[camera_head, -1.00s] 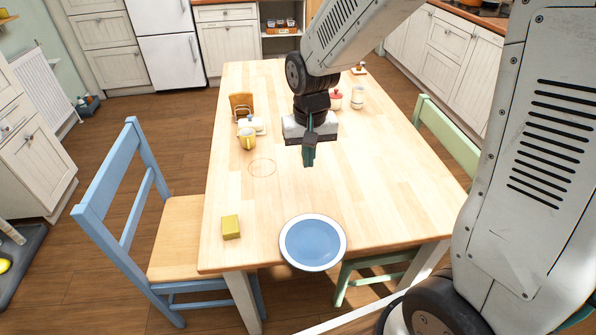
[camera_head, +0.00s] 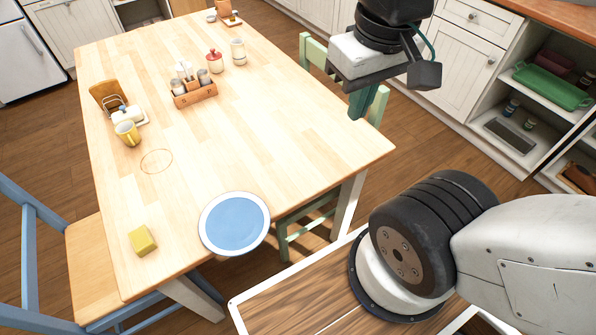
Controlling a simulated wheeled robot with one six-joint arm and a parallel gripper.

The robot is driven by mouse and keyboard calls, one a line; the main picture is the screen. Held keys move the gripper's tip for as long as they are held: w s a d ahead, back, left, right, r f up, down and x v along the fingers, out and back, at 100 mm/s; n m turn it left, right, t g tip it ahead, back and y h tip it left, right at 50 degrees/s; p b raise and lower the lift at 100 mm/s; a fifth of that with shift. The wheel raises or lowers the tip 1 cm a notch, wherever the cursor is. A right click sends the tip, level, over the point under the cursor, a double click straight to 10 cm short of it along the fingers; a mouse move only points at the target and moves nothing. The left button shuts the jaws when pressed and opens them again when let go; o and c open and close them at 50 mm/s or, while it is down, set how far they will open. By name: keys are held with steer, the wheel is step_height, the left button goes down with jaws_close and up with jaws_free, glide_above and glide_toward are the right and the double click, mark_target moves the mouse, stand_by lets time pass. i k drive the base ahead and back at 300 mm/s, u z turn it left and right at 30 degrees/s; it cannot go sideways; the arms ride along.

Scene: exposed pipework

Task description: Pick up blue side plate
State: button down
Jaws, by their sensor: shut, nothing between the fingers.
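The blue side plate (camera_head: 235,223) has a white rim and lies at the near edge of the wooden table (camera_head: 260,120), with part of it reaching past the edge. Nothing covers it. My gripper (camera_head: 361,104) hangs above the right side of the table, well up and to the right of the plate. Its dark green fingers are shut and empty, pointing down.
A yellow-green block (camera_head: 142,240) lies left of the plate. A yellow mug (camera_head: 127,133), a napkin holder (camera_head: 108,95), a condiment caddy (camera_head: 194,92) and jars stand farther back. A blue chair (camera_head: 70,260) is at left, a green chair (camera_head: 300,215) at right.

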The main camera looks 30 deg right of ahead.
mark_target(233, 224)
steer(key=z, duration=0.8)
steer(key=k, duration=0.4)
steer(key=u, duration=0.95)
